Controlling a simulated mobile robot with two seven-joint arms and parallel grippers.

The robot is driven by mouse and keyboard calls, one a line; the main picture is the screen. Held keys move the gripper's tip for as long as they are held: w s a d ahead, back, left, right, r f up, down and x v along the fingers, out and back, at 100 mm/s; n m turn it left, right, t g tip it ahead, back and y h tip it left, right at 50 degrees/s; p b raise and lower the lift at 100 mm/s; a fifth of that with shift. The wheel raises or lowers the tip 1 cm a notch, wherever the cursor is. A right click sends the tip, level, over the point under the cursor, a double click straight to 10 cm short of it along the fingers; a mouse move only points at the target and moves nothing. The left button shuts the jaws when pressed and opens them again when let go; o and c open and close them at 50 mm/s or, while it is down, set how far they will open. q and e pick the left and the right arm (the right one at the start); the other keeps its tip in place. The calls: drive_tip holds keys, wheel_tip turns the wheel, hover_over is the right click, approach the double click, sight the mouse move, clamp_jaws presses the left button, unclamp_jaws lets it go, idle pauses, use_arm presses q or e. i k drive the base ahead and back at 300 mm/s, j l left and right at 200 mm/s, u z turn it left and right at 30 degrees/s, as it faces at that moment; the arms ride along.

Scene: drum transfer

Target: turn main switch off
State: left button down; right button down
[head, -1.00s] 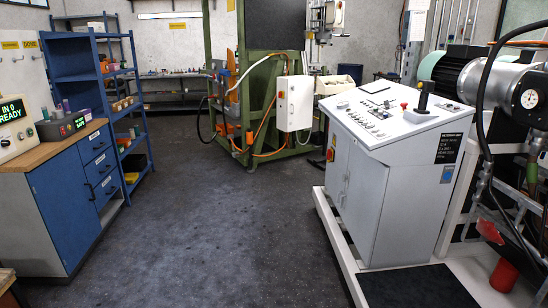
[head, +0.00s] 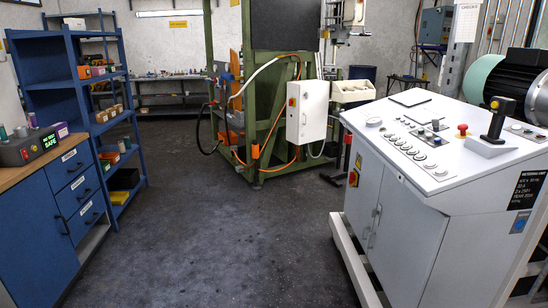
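Two possible main switches show in the head view, and I cannot tell which one is meant. A red and yellow switch (head: 354,177) sits on the left side of the white control console (head: 400,215) at the right. A small red and yellow switch (head: 292,102) sits on the white box (head: 307,112) mounted on the green machine frame. Both are too small to read their position. Neither gripper is in view.
A blue workbench (head: 75,195) with a small box displaying "SAFE" (head: 47,141) stands at the left. Blue shelves (head: 75,85) stand behind it. The green frame (head: 262,160) stands at the back. The dark floor (head: 200,225) between is clear.

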sight(352, 177)
drive_tip(key=i+j+z, duration=0.1)
drive_tip(key=i+z, duration=0.15)
drive_tip(key=i, duration=0.25)
drive_tip(key=i+j+z, duration=0.25)
drive_tip(key=i, duration=0.2)
drive_tip(key=i+j+z, duration=0.15)
drive_tip(key=i+z, duration=0.15)
drive_tip(key=i, duration=0.2)
drive_tip(key=i+j+z, duration=0.25)
drive_tip(key=i+j+u, duration=0.7)
drive_tip(key=i, duration=0.35)
drive_tip(key=i+u, duration=0.4)
drive_tip(key=i, duration=0.15)
drive_tip(key=i+z, duration=0.15)
drive_tip(key=i, duration=0.25)
drive_tip(key=i+j+z, duration=0.1)
drive_tip(key=i, duration=0.35)
drive_tip(key=i+j+z, duration=0.15)
drive_tip(key=i, duration=0.25)
drive_tip(key=i+j+z, duration=0.15)
drive_tip(key=i+z, duration=0.15)
drive_tip(key=z, duration=0.2)
drive_tip(key=i+j+z, duration=0.25)
drive_tip(key=z, duration=0.2)
drive_tip(key=i+j+z, duration=0.2)
drive_tip(key=j+z, duration=0.3)
drive_tip(key=i+j+z, duration=0.15)
drive_tip(key=j+z, duration=0.2)
drive_tip(key=z, duration=0.15)
